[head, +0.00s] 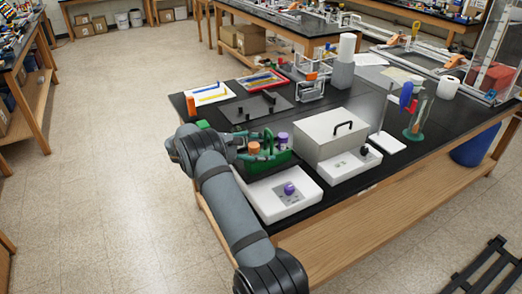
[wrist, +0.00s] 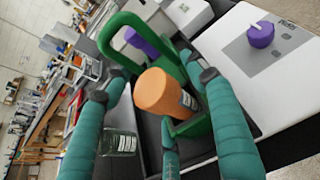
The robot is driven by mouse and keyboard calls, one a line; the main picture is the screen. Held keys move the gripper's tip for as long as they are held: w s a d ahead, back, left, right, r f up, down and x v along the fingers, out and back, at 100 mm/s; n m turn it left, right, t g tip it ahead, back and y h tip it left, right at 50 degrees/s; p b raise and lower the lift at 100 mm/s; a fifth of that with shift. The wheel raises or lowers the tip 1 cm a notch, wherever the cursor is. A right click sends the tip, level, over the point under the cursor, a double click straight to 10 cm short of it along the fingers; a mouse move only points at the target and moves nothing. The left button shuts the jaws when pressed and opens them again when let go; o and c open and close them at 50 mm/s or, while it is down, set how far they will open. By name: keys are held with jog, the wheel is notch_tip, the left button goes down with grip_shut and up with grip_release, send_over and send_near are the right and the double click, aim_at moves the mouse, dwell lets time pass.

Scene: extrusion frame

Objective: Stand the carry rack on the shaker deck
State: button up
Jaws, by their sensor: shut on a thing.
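The green carry rack (head: 283,158) is at the near left edge of the table, with an orange-capped bottle (wrist: 158,92) and a purple-capped one (head: 281,138) in it. My gripper (head: 258,152) is at the rack with its teal fingers closed in on it. In the wrist view the rack's green handle (wrist: 118,38) arches past the fingers, and the orange cap sits between them. The exact contact is partly hidden. A white unit with a purple knob (head: 290,188) stands just in front of the rack. I cannot tell for sure which surface is the shaker deck.
A large pale box with a black handle (head: 328,133) stands right of the rack. A dark grey plate with black parts (head: 258,108) lies behind it. A stand with a blue and red item (head: 412,105) is farther right. A clear container (wrist: 118,143) shows below the fingers.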

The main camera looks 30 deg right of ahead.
jog(key=o, duration=1)
jog(key=shift+f, duration=0.1)
jog(key=shift+a, duration=0.35)
jog(key=b+v, duration=0.2)
jog(key=v, duration=0.9)
jog(key=shift+r, duration=0.25)
jog(key=shift+a, duration=0.1)
